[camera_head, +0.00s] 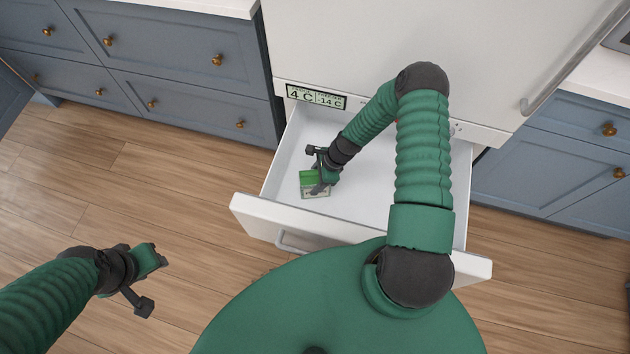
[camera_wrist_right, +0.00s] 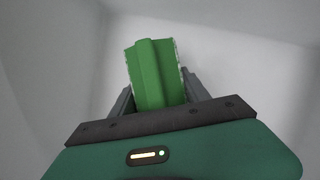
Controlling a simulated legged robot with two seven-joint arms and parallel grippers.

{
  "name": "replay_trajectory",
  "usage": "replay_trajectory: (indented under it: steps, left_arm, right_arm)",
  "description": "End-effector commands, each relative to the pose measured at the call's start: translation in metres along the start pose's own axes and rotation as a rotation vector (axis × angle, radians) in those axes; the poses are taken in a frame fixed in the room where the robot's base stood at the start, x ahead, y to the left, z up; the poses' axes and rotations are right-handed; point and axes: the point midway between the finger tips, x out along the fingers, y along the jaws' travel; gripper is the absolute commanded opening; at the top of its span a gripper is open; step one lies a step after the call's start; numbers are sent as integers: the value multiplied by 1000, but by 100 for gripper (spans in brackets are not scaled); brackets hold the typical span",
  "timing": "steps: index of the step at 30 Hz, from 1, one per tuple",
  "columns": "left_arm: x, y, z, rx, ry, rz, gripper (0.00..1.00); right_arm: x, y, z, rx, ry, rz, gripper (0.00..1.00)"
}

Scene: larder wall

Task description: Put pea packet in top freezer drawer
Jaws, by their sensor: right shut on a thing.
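The green pea packet (camera_head: 309,178) is inside the open white top freezer drawer (camera_head: 366,210), in its left part. My right gripper (camera_head: 322,174) reaches down into the drawer and is shut on the packet. In the right wrist view the green packet (camera_wrist_right: 153,72) stands between the two dark fingers, with pale drawer surfaces around it. I cannot tell whether the packet touches the drawer floor. My left gripper (camera_head: 150,281) is over the wood floor at the lower left, its two fingers apart, with nothing between them.
The white fridge-freezer (camera_head: 370,40) stands behind the drawer, with a temperature display (camera_head: 316,97) above the drawer's left side. Blue cabinets (camera_head: 170,65) flank it on the left, more (camera_head: 560,160) on the right. The drawer around the packet looks empty. Wood floor is clear at left.

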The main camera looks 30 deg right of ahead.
Motion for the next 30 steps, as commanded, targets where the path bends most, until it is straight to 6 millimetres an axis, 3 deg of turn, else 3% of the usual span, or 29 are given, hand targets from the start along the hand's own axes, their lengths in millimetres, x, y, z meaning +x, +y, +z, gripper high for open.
replay_trajectory:
  steps: [5, 6, 10, 21, 23, 30]
  left_arm:
    - [1, 0, 0, 0, 1, 0, 36]
    - [0, 0, 0, 0, 0, 0, 36]
    - [0, 0, 0, 0, 1, 0, 36]
    - [-3, 0, -1, 0, 0, 0, 36]
    - [-6, 0, -2, 0, 0, 0, 36]
    - [-24, 0, -6, 0, 0, 0, 36]
  right_arm:
    - [1, 0, 0, -1, 0, 0, 0]
    - [1, 0, 0, 0, 0, 0, 58]
    - [0, 0, 0, 0, 0, 1, 75]
    - [-6, 0, 1, 0, 0, 0, 76]
    - [-16, 0, 1, 0, 0, 0, 76]
    - [-78, -1, 1, 0, 1, -3, 76]
